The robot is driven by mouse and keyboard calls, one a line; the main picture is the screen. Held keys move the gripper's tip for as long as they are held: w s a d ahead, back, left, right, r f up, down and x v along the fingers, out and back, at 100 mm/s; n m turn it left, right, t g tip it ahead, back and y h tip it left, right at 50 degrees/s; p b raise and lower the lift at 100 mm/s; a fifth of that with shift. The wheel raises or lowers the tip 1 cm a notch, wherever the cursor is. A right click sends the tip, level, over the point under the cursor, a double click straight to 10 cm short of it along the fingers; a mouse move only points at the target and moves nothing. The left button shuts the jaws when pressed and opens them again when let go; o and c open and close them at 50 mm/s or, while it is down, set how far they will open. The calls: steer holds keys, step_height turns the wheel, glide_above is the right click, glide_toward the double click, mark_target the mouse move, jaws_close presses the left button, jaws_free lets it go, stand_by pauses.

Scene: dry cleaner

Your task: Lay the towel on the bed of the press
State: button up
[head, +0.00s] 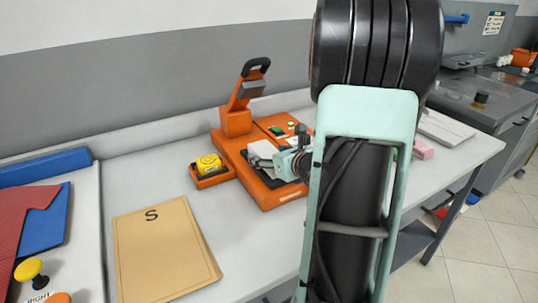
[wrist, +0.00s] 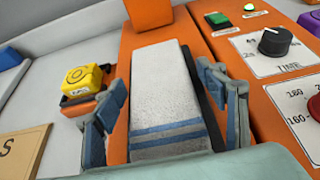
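The orange press (head: 262,192) stands on the counter, with its lever arm (head: 246,85) raised at the back left. The folded white towel (wrist: 165,85) has blue stripes at its near end and lies flat on the press bed, long side pointing away. A dark strip of the bed (wrist: 196,80) shows along its right edge. In the head view the towel (head: 262,149) is partly hidden by my gripper (head: 285,163). In the wrist view my gripper (wrist: 165,112) is open, with one finger on each side of the towel. A gap shows at the left finger; contact at the right is unclear.
A yellow button box (head: 208,165) sits left of the press. A tan board marked S (head: 165,250) lies in front of it. Dials (wrist: 275,42) are on the press's right side. A pink block (head: 423,149) and white sheets (head: 445,128) lie farther right.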

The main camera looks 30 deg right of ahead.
steer(key=shift+r, duration=0.2)
steer(key=shift+s+r, duration=0.1)
steer(key=shift+s, duration=0.2)
steer(key=p+v, duration=0.1)
steer(key=v, duration=1)
steer(key=shift+s+p, duration=0.2)
steer(key=shift+p, duration=0.15)
